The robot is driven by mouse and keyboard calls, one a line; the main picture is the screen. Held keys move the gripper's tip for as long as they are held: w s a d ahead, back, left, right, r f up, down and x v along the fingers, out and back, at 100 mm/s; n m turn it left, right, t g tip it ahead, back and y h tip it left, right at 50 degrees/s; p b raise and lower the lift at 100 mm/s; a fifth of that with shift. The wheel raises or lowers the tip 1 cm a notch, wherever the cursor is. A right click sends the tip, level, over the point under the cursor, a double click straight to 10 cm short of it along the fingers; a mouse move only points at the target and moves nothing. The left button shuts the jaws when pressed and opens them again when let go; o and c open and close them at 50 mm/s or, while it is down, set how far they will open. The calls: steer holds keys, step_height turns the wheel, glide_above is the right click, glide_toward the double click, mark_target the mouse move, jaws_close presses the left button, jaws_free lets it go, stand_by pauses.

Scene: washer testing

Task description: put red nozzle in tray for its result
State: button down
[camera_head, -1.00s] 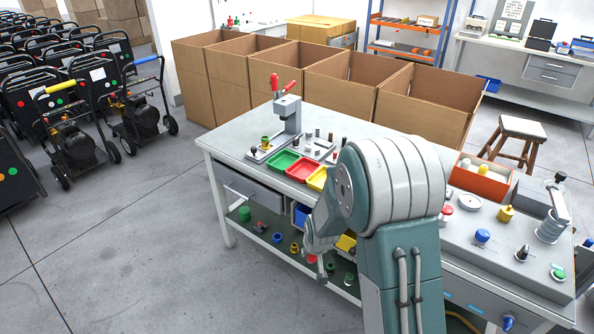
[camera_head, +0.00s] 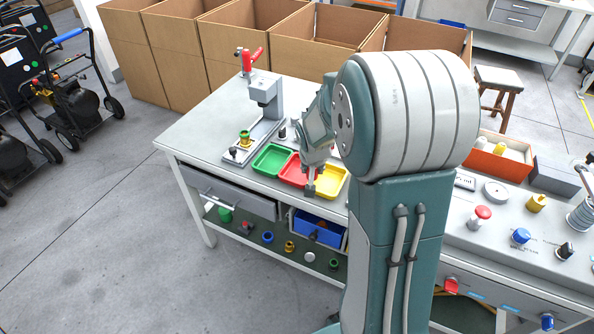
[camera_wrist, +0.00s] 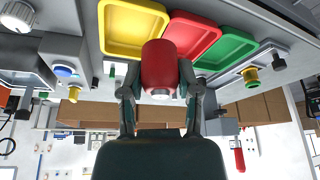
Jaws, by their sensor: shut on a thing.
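My gripper (camera_wrist: 160,88) is shut on the red nozzle (camera_wrist: 160,65), which sits between its two fingers in the wrist view. In the head view my gripper (camera_head: 310,187) is over the bench near the front of the trays, around where red and yellow meet; the nozzle is hard to make out there. The green tray (camera_head: 271,160), red tray (camera_head: 290,173) and yellow tray (camera_head: 334,182) stand side by side and look empty. The wrist view shows the yellow tray (camera_wrist: 130,30), red tray (camera_wrist: 196,38) and green tray (camera_wrist: 232,48) beyond the nozzle.
A press with a red handle (camera_head: 265,90) stands left of the trays. A brass fitting (camera_head: 244,138) stands by its base. A control panel with knobs (camera_head: 521,236) is at the right.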

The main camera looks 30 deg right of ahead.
steer(key=s+d+r+m, duration=0.1)
steer(key=d+r, duration=0.1)
steer(key=d, duration=0.1)
steer(key=shift+h, duration=0.3)
steer(key=w+f, duration=0.1)
steer(key=w, duration=0.1)
steer(key=w+f, duration=0.1)
steer(key=w, duration=0.2)
steer(key=w+f, duration=0.1)
steer(key=w, duration=0.1)
steer(key=shift+w+a+f, duration=0.2)
steer(key=shift+w+f, duration=0.05)
steer(key=shift+w, duration=0.1)
glide_above(300, 169)
steer(key=s, duration=0.2)
steer(key=f, duration=0.5)
steer(key=shift+w+a+f, duration=0.25)
steer(key=shift+a+f, duration=0.1)
steer(key=shift+a, duration=0.05)
steer(key=shift+w+f, duration=0.2)
steer(key=shift+f, duration=1.5)
steer(key=shift+f, duration=0.1)
steer(key=shift+c, duration=1.5)
jaws_free()
